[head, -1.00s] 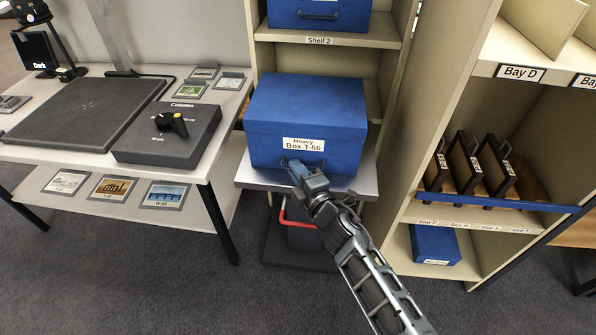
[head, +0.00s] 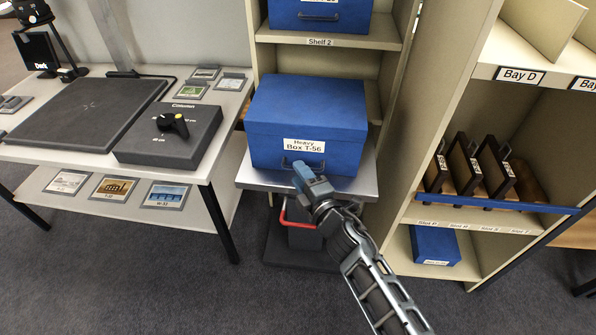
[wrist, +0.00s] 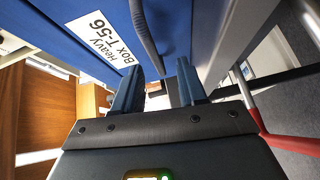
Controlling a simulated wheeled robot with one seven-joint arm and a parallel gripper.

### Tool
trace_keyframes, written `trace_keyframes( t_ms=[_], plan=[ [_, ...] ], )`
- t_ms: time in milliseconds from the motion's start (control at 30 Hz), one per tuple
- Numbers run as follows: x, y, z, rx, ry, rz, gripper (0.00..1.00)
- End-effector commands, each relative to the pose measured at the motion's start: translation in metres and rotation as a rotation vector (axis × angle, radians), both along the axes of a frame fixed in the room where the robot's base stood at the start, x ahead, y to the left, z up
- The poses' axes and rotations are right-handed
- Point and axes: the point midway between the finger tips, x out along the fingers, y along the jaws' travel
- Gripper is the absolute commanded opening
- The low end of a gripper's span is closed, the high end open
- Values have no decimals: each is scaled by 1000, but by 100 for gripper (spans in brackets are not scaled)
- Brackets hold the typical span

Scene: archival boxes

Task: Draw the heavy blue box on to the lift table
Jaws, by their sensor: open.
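The heavy blue box (head: 307,112), labelled "Heavy Box T-56", sits on the grey top of the lift table (head: 362,188), in front of the shelf unit. Its front handle (head: 303,166) faces me. My gripper (head: 301,170) is in front of the box's lower front face. In the wrist view my gripper (wrist: 158,92) has its two fingers apart with nothing between them. The blue box (wrist: 75,30) and its handle (wrist: 145,30) show beyond the fingertips, and the handle is clear of them. How far the box's rear reaches into the shelf is hidden.
The lift table has a red bar (head: 294,219) below its top. A worktable (head: 207,160) with a dark block stands at left. The Bay D shelf (head: 440,212) stands close at right. Another blue box (head: 320,15) is on Shelf 2 above. Floor in front is open.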

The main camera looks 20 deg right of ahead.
Motion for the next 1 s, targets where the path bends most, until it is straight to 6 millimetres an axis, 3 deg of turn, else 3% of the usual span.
trace_keyframes(
  t_ms=[200, 400, 1000],
  plan=[
    [-36, -5, 3, -1, 3, -1, 41],
    [-56, -8, 4, 1, 1, 0, 41],
    [-60, -9, 3, 1, 2, 0, 41]
  ],
)
